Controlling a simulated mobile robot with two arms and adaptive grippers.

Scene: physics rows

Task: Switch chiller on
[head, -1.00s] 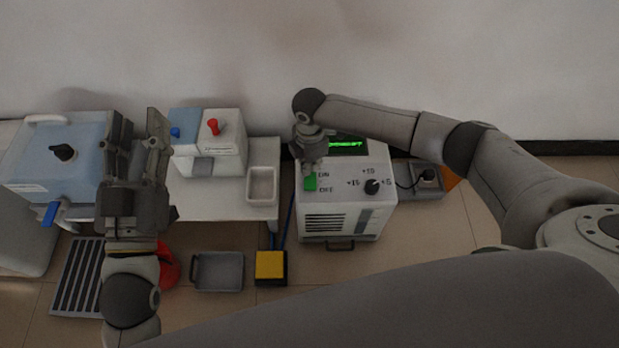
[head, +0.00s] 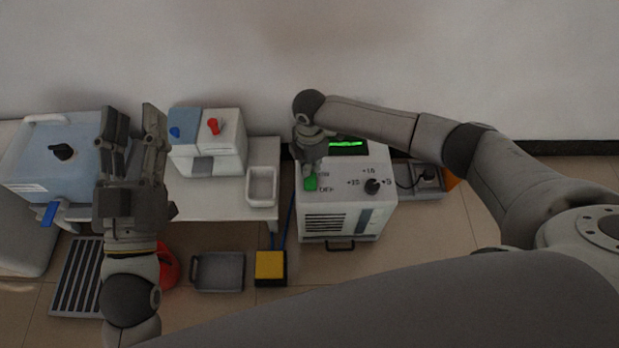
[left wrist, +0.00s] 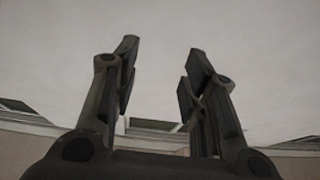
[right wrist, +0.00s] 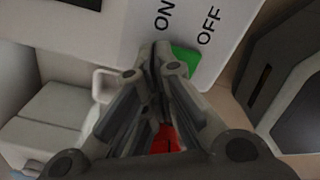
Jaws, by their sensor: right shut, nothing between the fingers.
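The chiller (head: 345,210) is a white box on the floor at the middle right in the head view. Its top has a green switch (head: 310,184) beside ON and OFF labels, a dark display (head: 348,147) with lit green marks, and a black dial (head: 372,187). My right gripper (head: 308,168) is shut and empty, its tips at the green switch. In the right wrist view the fingertips (right wrist: 160,52) partly cover the switch (right wrist: 186,62); I cannot tell whether they press it. My left gripper (head: 134,125) is open and empty, away at the left; its spread fingers show in the left wrist view (left wrist: 160,85).
A low table (head: 230,205) left of the chiller bears a white device with a red knob (head: 213,126) and a small tray (head: 262,186). A blue-lidded box (head: 40,160) stands further left. A grey bin (head: 219,271) and a yellow-topped box (head: 270,266) are on the floor.

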